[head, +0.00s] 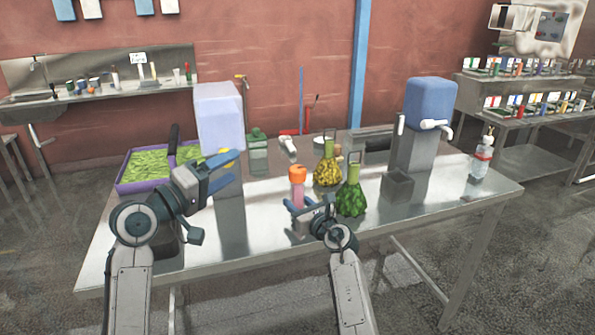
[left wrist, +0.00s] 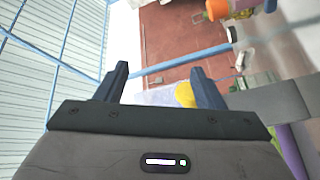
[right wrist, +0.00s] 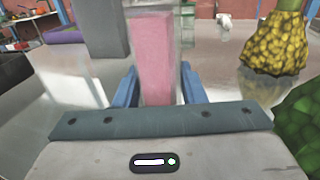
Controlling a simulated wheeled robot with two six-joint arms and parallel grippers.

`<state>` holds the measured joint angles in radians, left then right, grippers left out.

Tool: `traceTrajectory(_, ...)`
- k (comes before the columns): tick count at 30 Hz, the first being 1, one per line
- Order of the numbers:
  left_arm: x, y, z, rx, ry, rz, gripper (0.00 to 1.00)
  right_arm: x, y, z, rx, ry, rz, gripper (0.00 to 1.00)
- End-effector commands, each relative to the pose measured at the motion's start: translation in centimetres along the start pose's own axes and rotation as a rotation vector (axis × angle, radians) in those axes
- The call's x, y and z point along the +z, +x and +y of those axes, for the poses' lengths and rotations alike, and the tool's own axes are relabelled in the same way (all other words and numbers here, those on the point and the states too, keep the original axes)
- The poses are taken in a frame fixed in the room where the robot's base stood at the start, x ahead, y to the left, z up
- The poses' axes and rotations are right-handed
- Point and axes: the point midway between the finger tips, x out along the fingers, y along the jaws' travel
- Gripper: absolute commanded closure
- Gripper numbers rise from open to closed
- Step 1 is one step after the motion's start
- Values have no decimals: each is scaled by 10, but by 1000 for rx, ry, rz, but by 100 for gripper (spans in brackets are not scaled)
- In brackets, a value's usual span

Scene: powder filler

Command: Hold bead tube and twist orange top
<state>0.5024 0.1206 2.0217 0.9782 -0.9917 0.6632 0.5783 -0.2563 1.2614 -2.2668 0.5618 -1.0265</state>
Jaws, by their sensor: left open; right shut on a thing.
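The bead tube (head: 297,195) stands upright near the table's middle, clear with pink contents and an orange top (head: 297,172). My right gripper (head: 308,211) is shut on its lower body. In the right wrist view the pink tube (right wrist: 152,50) rises between the two blue fingers (right wrist: 160,88), its top out of frame. My left gripper (head: 222,172) is open and empty, raised left of the tube and apart from it. In the left wrist view the orange top (left wrist: 216,9) shows at the upper edge, outside the open fingers (left wrist: 162,85).
Yellow (head: 327,170) and green (head: 351,198) bead flasks stand close right of the tube. A white dispenser (head: 219,120) with a yellow spout stands behind my left gripper. A purple tray (head: 140,187) is at left, a blue-topped dispenser (head: 431,100) and bottle (head: 482,160) at right.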

Motion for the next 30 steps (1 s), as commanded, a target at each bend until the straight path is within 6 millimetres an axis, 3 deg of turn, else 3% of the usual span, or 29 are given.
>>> traceTrajectory(18,22,86,-89,-20,855,-159,38,1,0,0,0,0,-1,91)
traceTrajectory(30,18,95,-106,168,1068,-235,38,0,0,0,0,0,-1,91)
